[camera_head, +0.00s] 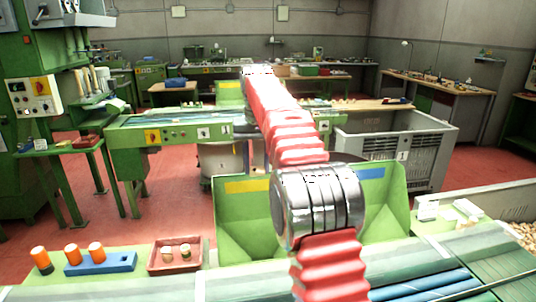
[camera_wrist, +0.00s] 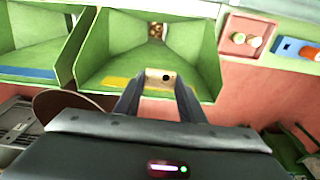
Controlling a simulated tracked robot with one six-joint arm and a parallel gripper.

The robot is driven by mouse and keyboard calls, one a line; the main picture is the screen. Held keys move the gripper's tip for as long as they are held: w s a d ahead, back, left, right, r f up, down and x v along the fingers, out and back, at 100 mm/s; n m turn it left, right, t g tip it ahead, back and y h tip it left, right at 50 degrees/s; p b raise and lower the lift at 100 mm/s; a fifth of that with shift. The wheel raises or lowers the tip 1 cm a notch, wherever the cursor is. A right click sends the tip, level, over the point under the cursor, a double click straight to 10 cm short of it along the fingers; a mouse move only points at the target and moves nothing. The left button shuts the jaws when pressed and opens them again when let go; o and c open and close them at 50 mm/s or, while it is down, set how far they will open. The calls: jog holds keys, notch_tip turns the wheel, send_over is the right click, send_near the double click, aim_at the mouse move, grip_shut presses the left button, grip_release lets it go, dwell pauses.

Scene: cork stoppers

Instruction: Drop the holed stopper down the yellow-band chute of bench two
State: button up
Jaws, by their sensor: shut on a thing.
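In the wrist view my gripper (camera_wrist: 160,84) is shut on a pale cork stopper with a dark round hole (camera_wrist: 153,75). The stopper shows over the yellow band edge of a green chute (camera_wrist: 118,83); its height above the edge is unclear. Brown pieces like corks lie at the chute's narrow end (camera_wrist: 156,31). The blue-band chute (camera_wrist: 28,72) is beside it on the left. In the head view the yellow-band chute (camera_head: 248,186) is left of my arm and the blue-band chute (camera_head: 357,172) is right, partly behind it. My gripper and the held stopper do not show there.
A red tray (camera_head: 152,268) with two stoppers and a blue block (camera_head: 122,265) with orange-topped pieces lie left of the chutes. A grey crate (camera_head: 440,150) stands beyond them at the right. Another green bench (camera_head: 125,140) is farther back. Red floor is open at the left.

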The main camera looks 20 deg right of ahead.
jog(key=d+r, duration=0.3)
jog(key=shift+d, duration=0.2)
jog(key=shift+s+f, duration=0.1)
jog(key=shift+f, duration=2.95)
